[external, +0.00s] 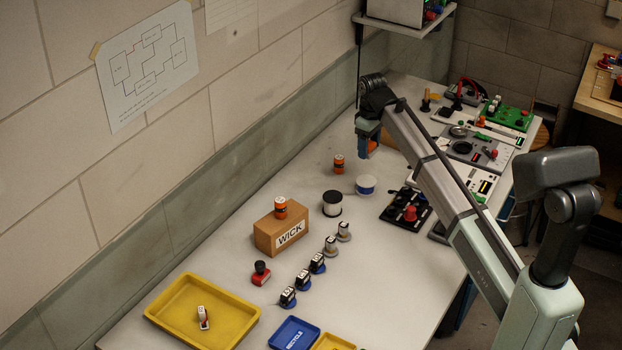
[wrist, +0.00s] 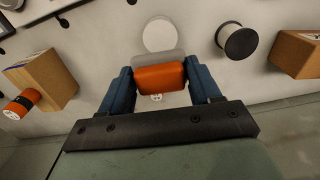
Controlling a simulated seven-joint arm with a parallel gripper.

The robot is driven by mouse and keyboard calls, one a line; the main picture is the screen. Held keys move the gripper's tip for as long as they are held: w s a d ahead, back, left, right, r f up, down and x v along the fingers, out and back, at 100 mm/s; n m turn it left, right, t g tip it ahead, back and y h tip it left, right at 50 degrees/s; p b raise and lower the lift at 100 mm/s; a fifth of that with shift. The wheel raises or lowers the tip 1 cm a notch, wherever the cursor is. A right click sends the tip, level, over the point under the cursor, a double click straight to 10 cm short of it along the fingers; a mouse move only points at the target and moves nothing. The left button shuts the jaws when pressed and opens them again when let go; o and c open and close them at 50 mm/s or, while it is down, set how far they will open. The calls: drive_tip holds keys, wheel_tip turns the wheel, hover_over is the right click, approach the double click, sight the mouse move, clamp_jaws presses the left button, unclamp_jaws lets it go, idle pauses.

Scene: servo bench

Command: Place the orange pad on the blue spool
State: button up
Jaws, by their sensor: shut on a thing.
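The orange pad (wrist: 160,77) is held between the blue fingers of my gripper (wrist: 159,85); a grey strip shows along its far edge. In the external view my gripper (external: 368,138) is raised above the far part of the bench, the pad (external: 373,147) partly visible in it.
A black-and-white spool (external: 332,203) stands beside the blue spool. An orange canister (external: 338,163) stands nearby toward the wall. The WICK box (external: 281,232) carries another canister. A black panel with a red knob (external: 408,212) lies right. In the wrist view another box (wrist: 42,80) is left.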

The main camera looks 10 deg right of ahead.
sight(367, 181)
drive_tip(key=shift+f+n, duration=0.15)
drive_tip(key=shift+n, duration=0.25)
drive_tip(key=shift+f, duration=4.85)
drive_tip(key=shift+f, duration=0.15)
drive_tip(key=o, duration=1)
wheel_tip(367, 181, up, 12)
drive_tip(key=shift+r, duration=0.2)
